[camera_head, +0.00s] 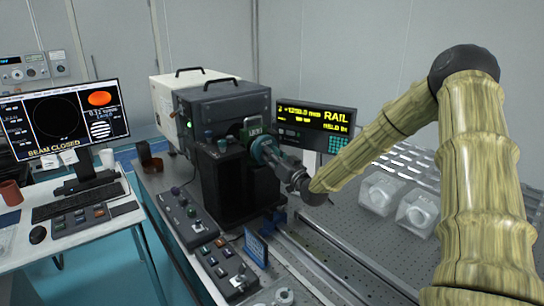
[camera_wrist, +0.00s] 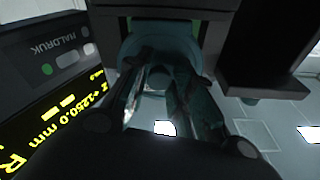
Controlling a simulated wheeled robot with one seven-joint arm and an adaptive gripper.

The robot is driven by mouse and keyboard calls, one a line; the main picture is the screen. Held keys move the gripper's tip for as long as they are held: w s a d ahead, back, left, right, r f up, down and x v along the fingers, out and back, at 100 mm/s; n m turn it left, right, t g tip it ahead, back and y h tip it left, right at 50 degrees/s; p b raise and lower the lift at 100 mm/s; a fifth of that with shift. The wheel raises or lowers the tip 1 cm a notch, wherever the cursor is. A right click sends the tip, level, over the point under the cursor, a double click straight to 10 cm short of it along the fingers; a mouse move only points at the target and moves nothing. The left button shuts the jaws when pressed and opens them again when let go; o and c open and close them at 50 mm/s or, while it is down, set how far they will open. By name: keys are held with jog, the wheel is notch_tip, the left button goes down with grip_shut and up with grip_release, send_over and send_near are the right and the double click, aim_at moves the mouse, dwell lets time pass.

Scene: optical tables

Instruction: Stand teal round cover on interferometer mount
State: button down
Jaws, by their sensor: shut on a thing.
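The teal round cover (camera_head: 259,147) is at the front of the dark interferometer housing (camera_head: 226,108), by the black mount (camera_head: 236,188). In the wrist view the teal cover (camera_wrist: 153,45) fills the upper middle, with its round knob between my fingers. My gripper (camera_head: 272,154) is shut on the cover, and its fingers (camera_wrist: 160,82) also show in the wrist view. The cover appears roughly upright, facing my gripper. Its far side is hidden, so I cannot tell whether it is seated on the mount.
A yellow-text rail display (camera_head: 315,116) stands close behind my arm. Control boxes with knobs (camera_head: 187,213) and a joystick box (camera_head: 228,270) lie in front. Clear boxed parts (camera_head: 417,212) sit on the perforated table at right. A monitor (camera_head: 62,118) stands at left.

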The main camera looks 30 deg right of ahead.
jog(key=shift+f+b, duration=0.4)
jog(key=shift+f, duration=0.1)
dwell(0.4)
jog(key=c, duration=1.2)
grip_release()
jog(key=shift+o, duration=0.2)
jog(key=o, duration=0.8)
jog(key=s+p, duration=0.2)
jog(key=s, duration=0.6)
jog(key=shift+d+p, duration=0.3)
jog(key=shift+p, duration=0.1)
